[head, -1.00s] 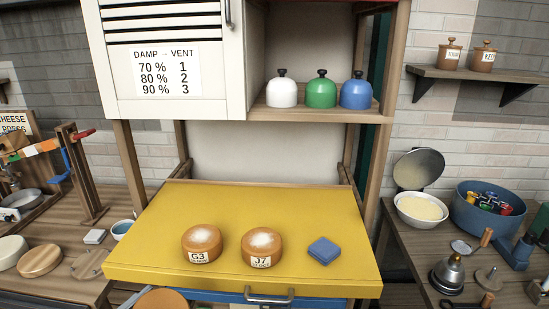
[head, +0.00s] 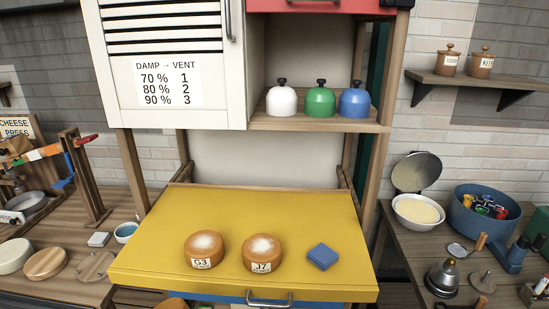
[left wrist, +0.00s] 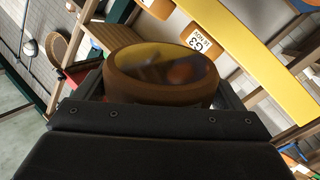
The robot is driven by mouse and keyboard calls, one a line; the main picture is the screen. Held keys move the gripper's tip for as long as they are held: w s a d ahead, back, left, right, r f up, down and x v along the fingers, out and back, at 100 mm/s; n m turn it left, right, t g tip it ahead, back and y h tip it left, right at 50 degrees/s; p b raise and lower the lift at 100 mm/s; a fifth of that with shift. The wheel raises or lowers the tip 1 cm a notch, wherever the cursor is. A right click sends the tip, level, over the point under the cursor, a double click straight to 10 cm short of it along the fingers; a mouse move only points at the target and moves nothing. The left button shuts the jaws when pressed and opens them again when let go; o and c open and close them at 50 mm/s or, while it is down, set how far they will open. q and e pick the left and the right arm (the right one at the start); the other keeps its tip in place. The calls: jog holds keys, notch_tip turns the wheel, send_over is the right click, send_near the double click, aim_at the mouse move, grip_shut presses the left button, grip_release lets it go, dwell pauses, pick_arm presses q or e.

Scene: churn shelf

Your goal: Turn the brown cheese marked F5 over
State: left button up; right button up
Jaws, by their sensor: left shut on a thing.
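My left gripper (left wrist: 160,92) is shut on a brown round cheese (left wrist: 150,90), with a finger on each side of it in the left wrist view. One flat face of the cheese shows glossy, with dark and yellow reflections. No mark can be read on it, so I cannot confirm F5. A sliver of a brown round thing, likely this cheese (head: 171,303), shows at the bottom edge of the head view, below the yellow board's front edge. My right gripper is in neither view.
The yellow board (head: 180,265) carries brown cheeses G3 (head: 205,248) and J7 (head: 262,252) and a blue square block (head: 322,256). A metal handle (head: 269,300) is below its front edge. White, green and blue bell-shaped covers stand on the shelf (head: 310,124) above. The board's back is clear.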

pick_arm(q)
jog(key=n+p, duration=0.1)
jog(key=n, duration=0.1)
jog(key=n+p, duration=0.1)
jog(key=n, duration=0.1)
jog(key=n+p, duration=0.1)
jog(key=n, duration=0.2)
jog(key=shift+r, duration=0.3)
jog(key=n+p, duration=0.1)
jog(key=n, duration=0.2)
jog(key=shift+f+n+p, duration=0.2)
jog(key=shift+n+p, duration=0.2)
jog(key=shift+n, duration=0.5)
jog(key=shift+n+p, duration=0.3)
jog(key=shift+n, duration=0.1)
jog(key=n+p, duration=0.2)
jog(key=n, duration=0.1)
jog(key=n+p, duration=0.2)
jog(key=n, duration=0.2)
jog(key=n+p, duration=0.2)
jog(key=n, duration=0.1)
jog(key=shift+r+n, duration=0.25)
jog(key=shift+n, duration=0.05)
jog(key=shift+f+n, duration=0.15)
jog(key=shift+n, duration=0.55)
jog(key=shift+f+n, duration=0.15)
jog(key=shift+n, duration=0.35)
jog(key=n, duration=0.4)
